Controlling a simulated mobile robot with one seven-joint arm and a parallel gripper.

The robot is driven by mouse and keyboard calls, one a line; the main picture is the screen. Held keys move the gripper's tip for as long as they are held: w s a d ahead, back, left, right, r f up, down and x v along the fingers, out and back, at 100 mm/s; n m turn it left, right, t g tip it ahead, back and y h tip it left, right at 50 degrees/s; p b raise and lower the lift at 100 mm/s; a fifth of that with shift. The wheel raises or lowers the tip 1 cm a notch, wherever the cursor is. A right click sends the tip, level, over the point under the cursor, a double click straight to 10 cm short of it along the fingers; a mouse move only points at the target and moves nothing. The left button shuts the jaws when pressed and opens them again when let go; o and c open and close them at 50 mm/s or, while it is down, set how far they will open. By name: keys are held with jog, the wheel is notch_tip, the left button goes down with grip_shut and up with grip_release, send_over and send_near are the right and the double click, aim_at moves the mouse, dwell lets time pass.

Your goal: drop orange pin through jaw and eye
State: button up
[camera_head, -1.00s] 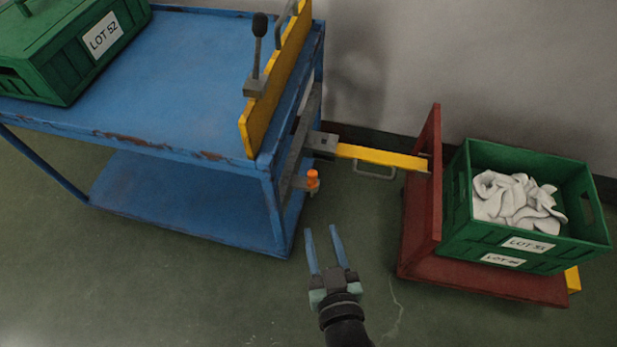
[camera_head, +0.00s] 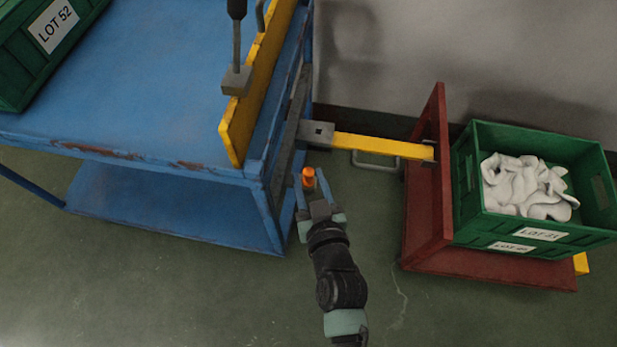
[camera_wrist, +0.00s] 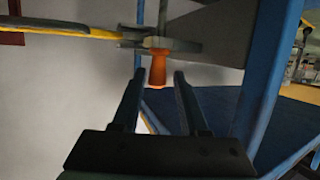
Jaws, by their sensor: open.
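The orange pin (camera_head: 309,179) stands by the end frame of the blue cart, below and in front of the grey jaw (camera_head: 317,132). My gripper (camera_head: 309,184) is open, with its blue fingers on either side of the pin in the head view. In the wrist view the orange pin (camera_wrist: 159,68) hangs under a grey bracket, between and just beyond the open fingertips (camera_wrist: 158,74). I cannot tell whether the fingers touch it. A yellow drawbar (camera_head: 383,146) runs from the red cart to the jaw. Its eye is hidden at the jaw.
The blue cart (camera_head: 150,110) stands at left with a yellow rail (camera_head: 258,85) and a green LOT 52 box (camera_head: 30,60). The red cart (camera_head: 430,190) at right carries green crates (camera_head: 470,215) with white socks. A grey handle (camera_head: 376,163) hangs under the drawbar. The floor in front is clear.

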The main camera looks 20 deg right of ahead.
jog(key=b+x, duration=0.2)
jog(key=x, duration=0.3)
jog(key=shift+w+d, duration=0.1)
jog(key=shift+d, duration=0.05)
jog(key=shift+c, duration=0.2)
grip_shut()
